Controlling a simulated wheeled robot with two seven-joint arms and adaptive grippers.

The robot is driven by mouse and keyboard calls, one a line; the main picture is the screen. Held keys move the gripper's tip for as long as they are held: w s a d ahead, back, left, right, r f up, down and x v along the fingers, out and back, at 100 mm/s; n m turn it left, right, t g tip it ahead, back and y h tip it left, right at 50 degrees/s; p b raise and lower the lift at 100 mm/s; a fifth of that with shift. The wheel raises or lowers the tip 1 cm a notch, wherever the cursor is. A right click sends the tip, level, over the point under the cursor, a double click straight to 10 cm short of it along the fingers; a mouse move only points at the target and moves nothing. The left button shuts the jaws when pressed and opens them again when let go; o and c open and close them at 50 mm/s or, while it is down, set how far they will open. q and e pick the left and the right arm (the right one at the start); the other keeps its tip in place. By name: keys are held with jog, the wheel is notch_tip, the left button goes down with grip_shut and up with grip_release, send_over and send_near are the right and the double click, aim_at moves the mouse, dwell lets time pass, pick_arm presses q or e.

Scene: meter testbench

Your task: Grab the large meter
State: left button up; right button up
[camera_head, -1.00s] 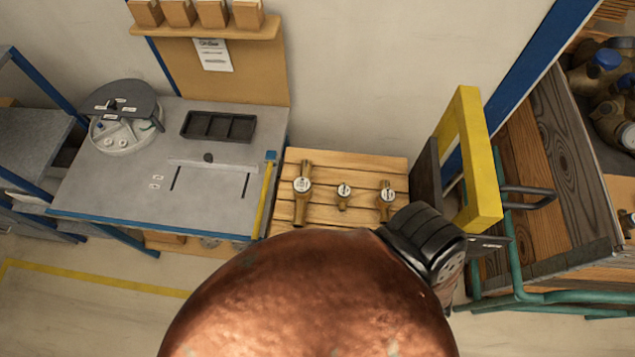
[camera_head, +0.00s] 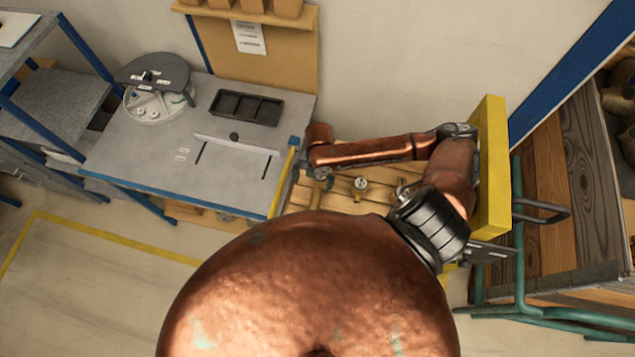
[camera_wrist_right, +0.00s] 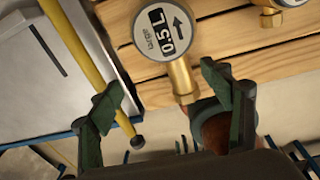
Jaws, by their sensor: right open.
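The large meter (camera_head: 317,195) stands at the left end of the pallet top in the head view, partly hidden by my right gripper (camera_head: 309,178). My right gripper (camera_wrist_right: 166,100) is open, with one dark green finger on each side of the pipe's end. The dial lies beyond the fingertips, and no touch is seen. My left gripper is not in view.
Two smaller brass meters, a middle one (camera_head: 360,185) and a right one (camera_head: 402,190), stand on the wooden pallet (camera_head: 340,205). The grey bench (camera_head: 150,170) with a yellow bar (camera_head: 283,183) is close on the left. A yellow frame (camera_head: 491,165) rises on the right.

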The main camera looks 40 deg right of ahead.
jog(key=shift+n+h, duration=0.4)
jog(key=shift+h, duration=0.1)
jog(key=d, duration=0.2)
jog(key=w+d, duration=0.1)
jog(key=d, duration=0.1)
jog(key=shift+w+d+r+b, duration=0.2)
jog(key=shift+d+b, duration=0.1)
jog(key=shift+d, duration=0.1)
jog(key=shift+d+f, duration=0.15)
jog(key=shift+d, duration=0.15)
jog(key=f, duration=0.3)
jog(key=f+p, duration=0.1)
jog(key=f, duration=0.2)
jog(key=shift+a, duration=0.2)
jog(key=shift+f, duration=0.6)
jog(key=shift+c, duration=0.2)
grip_shut()
jog(key=shift+w+r, duration=0.1)
